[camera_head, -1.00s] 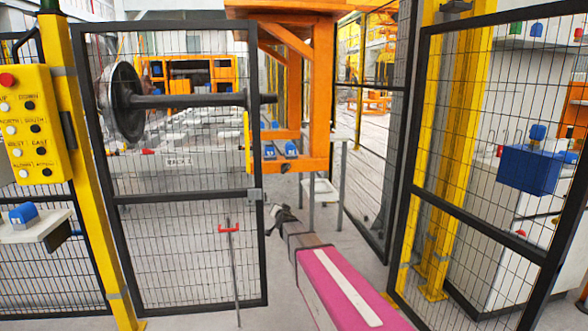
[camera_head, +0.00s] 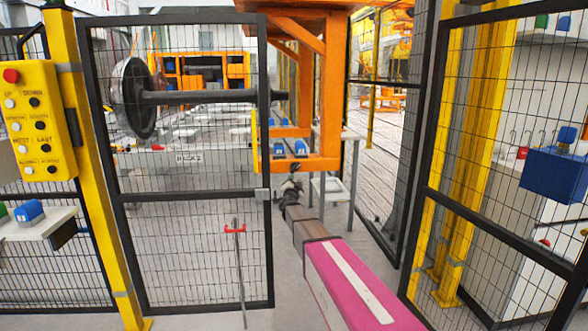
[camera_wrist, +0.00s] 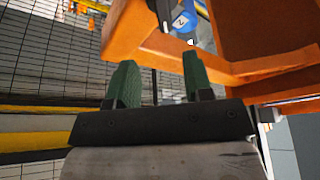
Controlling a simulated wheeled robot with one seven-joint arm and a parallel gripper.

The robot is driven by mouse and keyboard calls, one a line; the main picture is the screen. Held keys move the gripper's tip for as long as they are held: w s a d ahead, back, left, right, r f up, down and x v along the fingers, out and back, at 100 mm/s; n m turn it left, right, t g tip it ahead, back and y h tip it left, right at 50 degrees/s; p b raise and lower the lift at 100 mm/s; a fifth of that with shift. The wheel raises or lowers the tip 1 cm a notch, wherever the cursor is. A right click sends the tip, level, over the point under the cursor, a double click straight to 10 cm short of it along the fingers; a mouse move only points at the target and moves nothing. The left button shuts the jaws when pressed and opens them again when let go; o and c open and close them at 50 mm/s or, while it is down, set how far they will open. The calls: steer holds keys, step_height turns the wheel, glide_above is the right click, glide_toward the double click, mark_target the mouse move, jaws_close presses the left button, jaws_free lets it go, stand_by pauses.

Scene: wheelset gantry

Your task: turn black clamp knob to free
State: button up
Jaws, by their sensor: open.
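My gripper (camera_head: 294,177) is at the end of my outstretched arm, just in front of and below the orange stand's shelf. In the wrist view my gripper (camera_wrist: 160,88) shows two green fingers spread apart with nothing between them. Two blue units (camera_head: 289,149) sit on the orange stand (camera_head: 318,150). In the wrist view one blue unit (camera_wrist: 184,20) bears a number 2, with a dark part (camera_wrist: 164,14) next to it, ahead of and above the fingers. I cannot tell whether that dark part is the black clamp knob.
A mesh gate panel (camera_head: 195,197) stands left of my arm and another mesh panel (camera_head: 490,190) right of it. A wheelset axle (camera_head: 205,97) runs behind the left mesh. A yellow button box (camera_head: 31,122) hangs at far left.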

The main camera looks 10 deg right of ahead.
mark_target(296, 169)
steer(key=x, duration=0.7)
steer(key=a+x, duration=0.1)
steer(key=x, duration=0.3)
steer(key=shift+w+d+r, duration=0.15)
steer(key=shift+w, duration=0.3)
steer(key=c, duration=0.7)
